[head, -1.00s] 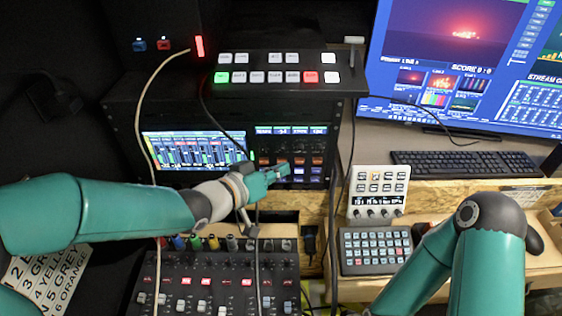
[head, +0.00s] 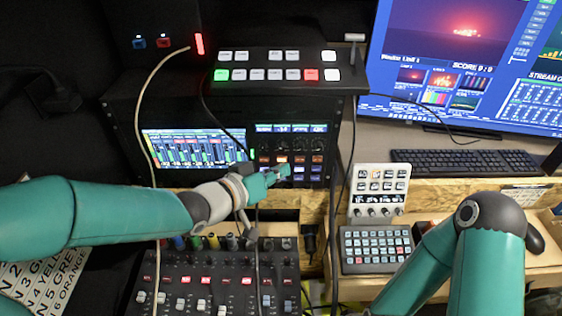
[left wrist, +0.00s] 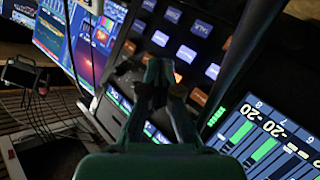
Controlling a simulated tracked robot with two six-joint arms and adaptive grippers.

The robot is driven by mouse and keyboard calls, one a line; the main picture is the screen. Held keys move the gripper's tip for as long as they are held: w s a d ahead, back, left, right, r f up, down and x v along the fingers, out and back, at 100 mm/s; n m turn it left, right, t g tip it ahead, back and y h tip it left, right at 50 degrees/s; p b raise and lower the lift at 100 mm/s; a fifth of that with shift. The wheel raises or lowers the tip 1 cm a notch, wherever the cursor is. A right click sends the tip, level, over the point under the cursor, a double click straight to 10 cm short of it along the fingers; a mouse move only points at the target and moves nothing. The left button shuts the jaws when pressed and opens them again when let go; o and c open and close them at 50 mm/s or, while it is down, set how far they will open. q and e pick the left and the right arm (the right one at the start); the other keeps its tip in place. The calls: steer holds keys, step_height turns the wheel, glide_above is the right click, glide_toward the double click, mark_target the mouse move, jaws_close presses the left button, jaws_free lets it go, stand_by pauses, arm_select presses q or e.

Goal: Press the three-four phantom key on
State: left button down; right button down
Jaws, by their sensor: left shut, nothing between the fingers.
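The key panel (head: 318,158) is a black unit with rows of small lit keys in orange, white and blue, below a strip of small screens. My left gripper (head: 284,171) is in front of its lower left keys, shut and empty. In the left wrist view the same key panel (left wrist: 187,54) fills the upper middle, and my left gripper (left wrist: 163,78) has its fingertips close over its keys. I cannot tell whether they touch. The key labels are too small to read, so I cannot tell which is the three-four phantom key. My right gripper is out of view.
A lit mixer screen (head: 195,150) is left of the keys. A fader desk (head: 215,285) is below my left arm. A button switcher (head: 275,72) stands above, and cables hang in front of the rack. A keypad (head: 378,249) and a small white device (head: 380,185) are at right.

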arm_select(q)
steer(key=shift+s, duration=0.1)
steer(key=shift+s+b, duration=1.4)
steer(key=shift+s, duration=1.55)
